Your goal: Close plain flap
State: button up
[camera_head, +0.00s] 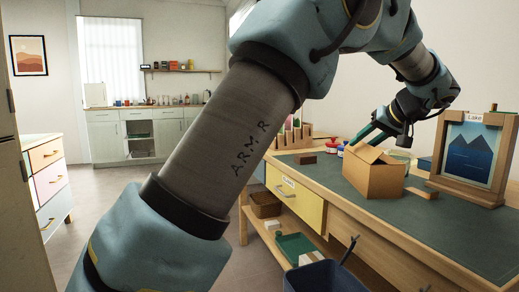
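A brown cardboard box (372,180) stands on the dark green top of the wooden desk. At least one flap (369,153) at its top stands up at a tilt, and another flap edge shows at its right. I cannot tell from here which flap is the plain one. My gripper (362,135) is above and behind the box, pointing down to the left, with a green finger showing. It seems apart from the flaps, though the depth is hard to judge. The gap between its fingers is not clear, and the inside of the box is hidden.
A framed mountain picture (468,153) stands right of the box, near a small wooden block (421,192). A dark brown block (305,159) and small jars lie to the left. A yellow drawer (295,203) is in the desk front. The desk top in front right is clear.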

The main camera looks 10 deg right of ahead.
jog(key=a+n+h+b, duration=0.1)
jog(key=n+h+b, duration=0.1)
jog(key=h+b, duration=0.2)
jog(key=a+f+n+g+h+b, duration=0.1)
jog(key=h+b, duration=0.3)
jog(key=b, duration=0.6)
jog(key=w+a+f+n+h+b, duration=0.1)
jog(key=a+n+h+b, duration=0.2)
jog(key=b, duration=0.5)
jog(key=shift+n+g+h, duration=0.3)
jog(key=shift+n+h, duration=0.2)
jog(key=shift+h, duration=0.2)
jog(key=r+p+v, duration=0.1)
jog(key=p+v, duration=0.2)
jog(key=v, duration=0.8)
jog(key=w+a+f+y+p, duration=0.3)
jog(key=w+a+p, duration=0.5)
jog(key=p, duration=1.7)
jog(key=s+a+r+m+g+y+p, duration=0.2)
jog(key=a+p, duration=0.5)
jog(key=p, duration=1.4)
jog(key=shift+s+a+r+m+y, duration=0.3)
jog(key=shift+r+m+y, duration=0.15)
jog(key=shift+y, duration=0.45)
